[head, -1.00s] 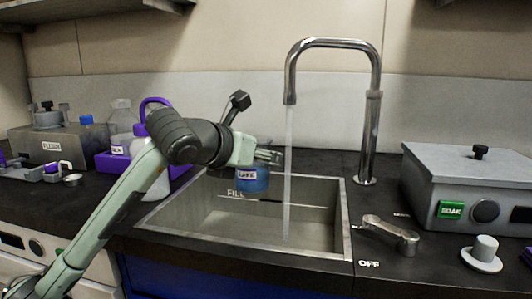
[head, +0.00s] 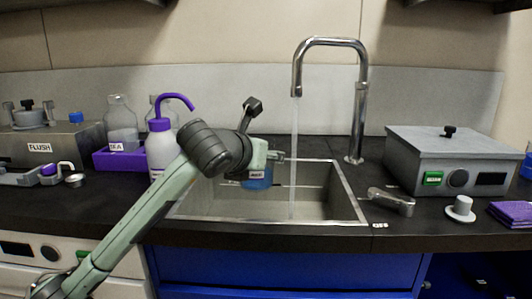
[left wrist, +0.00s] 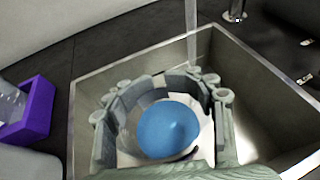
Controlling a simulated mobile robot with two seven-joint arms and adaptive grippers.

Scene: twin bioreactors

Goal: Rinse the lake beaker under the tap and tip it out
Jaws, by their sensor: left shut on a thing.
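The lake beaker (head: 258,179) is a clear vessel with blue liquid and a small label. My left gripper (head: 275,155) is shut around it and holds it upright over the left part of the sink (head: 350,190). In the left wrist view the fingers (left wrist: 170,82) ring the beaker, and the blue liquid (left wrist: 168,130) shows inside. Water runs from the tap (head: 297,75) in a thin stream (head: 294,145) into the sink, to the right of the beaker and apart from it. The tap lever (head: 391,201) lies right of the sink. My right gripper is not in view.
Left of the sink stand a white wash bottle (head: 161,150) with a purple spout and a purple tray (head: 103,160) holding a SEA bottle (head: 121,125). A grey box (head: 450,155) with a green button stands at the right. The sink's right part is clear.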

